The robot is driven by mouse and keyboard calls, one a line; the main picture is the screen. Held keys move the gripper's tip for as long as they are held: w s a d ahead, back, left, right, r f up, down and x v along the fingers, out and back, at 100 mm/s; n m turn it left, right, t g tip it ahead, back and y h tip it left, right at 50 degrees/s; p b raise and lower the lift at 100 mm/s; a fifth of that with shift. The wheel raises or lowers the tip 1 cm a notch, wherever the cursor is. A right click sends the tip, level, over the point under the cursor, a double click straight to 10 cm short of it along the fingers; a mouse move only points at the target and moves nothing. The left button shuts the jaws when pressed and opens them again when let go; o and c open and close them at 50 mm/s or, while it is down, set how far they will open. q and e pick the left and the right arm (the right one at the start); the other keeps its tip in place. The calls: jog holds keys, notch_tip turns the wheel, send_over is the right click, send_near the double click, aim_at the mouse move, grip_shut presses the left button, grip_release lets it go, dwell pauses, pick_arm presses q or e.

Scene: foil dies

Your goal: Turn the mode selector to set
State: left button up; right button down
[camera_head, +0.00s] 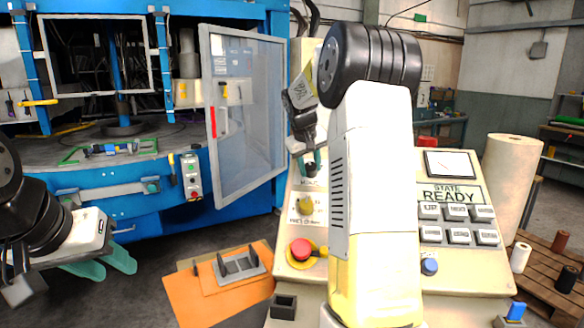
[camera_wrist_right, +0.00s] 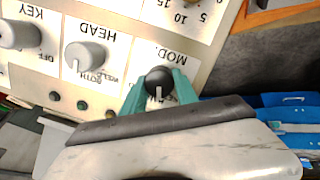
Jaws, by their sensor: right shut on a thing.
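The mode selector is a small black knob (camera_wrist_right: 159,82) with a white pointer line, under a partly hidden label starting "MOD" on the cream control panel (camera_wrist_right: 120,55). In the wrist view the panel is upside down and the line points down, toward my wrist. My right gripper (camera_wrist_right: 157,88) has its teal fingers on both sides of the knob and is shut on it. In the head view the knob (camera_head: 311,169) shows dark at the panel's upper left, just under the gripper. The set mark cannot be read. My left gripper (camera_head: 106,263) is open and empty at the lower left.
Grey HEAD (camera_wrist_right: 86,55) and KEY (camera_wrist_right: 18,35) knobs sit beside the selector. The panel's display (camera_head: 452,194) reads STATE READY. An open clear door (camera_head: 245,115) stands left of the panel.

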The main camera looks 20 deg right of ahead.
jog(key=n, duration=0.5)
jog(key=shift+a+h, duration=0.1)
jog(key=shift+h, duration=0.2)
jog(key=shift+n, duration=0.4)
jog(key=c, duration=0.9)
grip_release()
jog(key=shift+c, duration=0.2)
jog(key=v, duration=0.7)
jog(key=shift+s+a+r, duration=0.25)
